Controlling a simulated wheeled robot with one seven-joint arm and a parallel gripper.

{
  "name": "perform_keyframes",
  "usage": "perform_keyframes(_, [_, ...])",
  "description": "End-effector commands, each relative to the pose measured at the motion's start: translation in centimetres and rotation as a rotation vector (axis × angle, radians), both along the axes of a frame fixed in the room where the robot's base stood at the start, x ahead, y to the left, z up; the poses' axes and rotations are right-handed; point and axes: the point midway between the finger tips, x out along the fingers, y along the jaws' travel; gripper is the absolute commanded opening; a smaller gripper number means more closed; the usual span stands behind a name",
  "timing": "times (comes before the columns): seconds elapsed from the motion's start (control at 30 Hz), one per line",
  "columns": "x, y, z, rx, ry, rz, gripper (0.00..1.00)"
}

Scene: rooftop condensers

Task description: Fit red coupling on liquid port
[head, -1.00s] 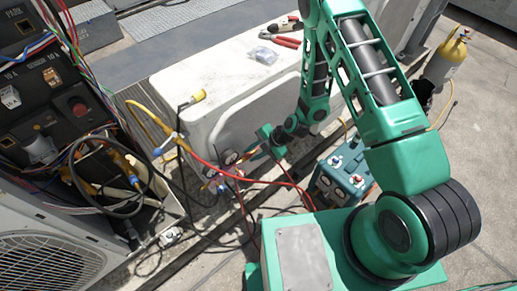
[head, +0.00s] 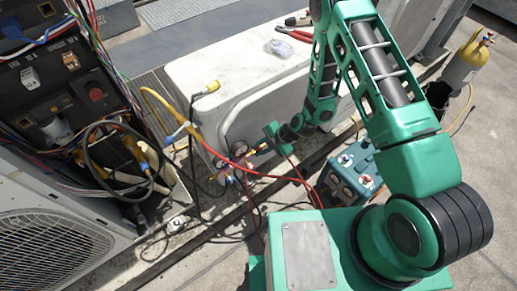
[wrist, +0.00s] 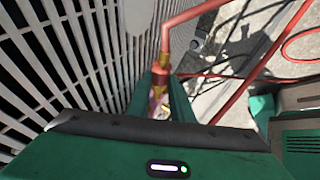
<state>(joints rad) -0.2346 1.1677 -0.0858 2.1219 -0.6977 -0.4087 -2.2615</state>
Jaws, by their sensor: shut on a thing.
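The red coupling (wrist: 160,75) shows in the wrist view, with brass fittings and a red hose bending off it up and to the right. My gripper (wrist: 163,101) is shut on it, a green finger on each side. Its lower end between the fingers is too small to read. The coupling is too small to make out there. I cannot pick out the liquid port in either view.
A grey slatted grille (wrist: 60,60) fills the left of the wrist view, close to the fingers. Red, yellow and black hoses tangle left of my gripper.

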Motion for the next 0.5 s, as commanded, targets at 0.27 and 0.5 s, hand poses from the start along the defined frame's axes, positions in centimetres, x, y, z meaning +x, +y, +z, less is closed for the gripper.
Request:
perform_keyframes(0.27, [0.14, -0.29, 0.00, -0.001, 0.000, 0.000, 0.00])
perform_keyframes(0.5, [0.22, -0.36, 0.00, -0.001, 0.000, 0.000, 0.00])
